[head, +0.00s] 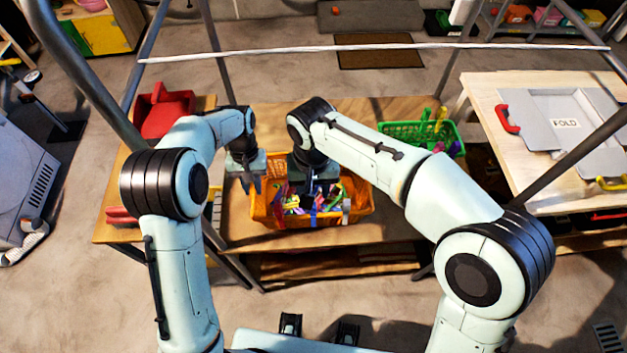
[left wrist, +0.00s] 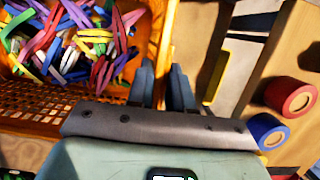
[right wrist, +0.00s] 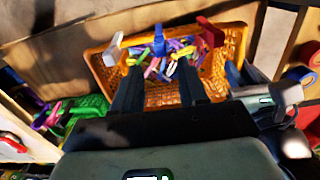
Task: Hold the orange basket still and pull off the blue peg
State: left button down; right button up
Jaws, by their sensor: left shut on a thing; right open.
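The orange basket (head: 360,233) stands on the wooden bench, full of colourful pegs. My left gripper (head: 251,186) is shut on its left rim; the left wrist view shows the orange rim (left wrist: 163,50) between the fingers (left wrist: 165,75). The blue peg (head: 313,217) sits upright on the basket's near rim, and also shows in the right wrist view (right wrist: 159,41). A red peg (right wrist: 210,33) and a whitish peg (right wrist: 113,49) sit on the same rim, either side of it. My right gripper (right wrist: 159,82) is open and empty above the basket, apart from the blue peg.
A green basket (head: 410,132) with pegs stands to the right on the bench. A red container (head: 165,112) is at the left. A folding board (head: 565,122) lies on the right table. A white rail (head: 375,47) crosses behind. Red (left wrist: 290,96) and blue (left wrist: 268,131) round objects lie beside the orange basket.

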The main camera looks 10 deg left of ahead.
jog(key=shift+f, duration=4.2)
jog(key=shift+c, duration=0.3)
grip_shut()
jog(key=shift+r, duration=0.1)
jog(key=shift+r, duration=4.15)
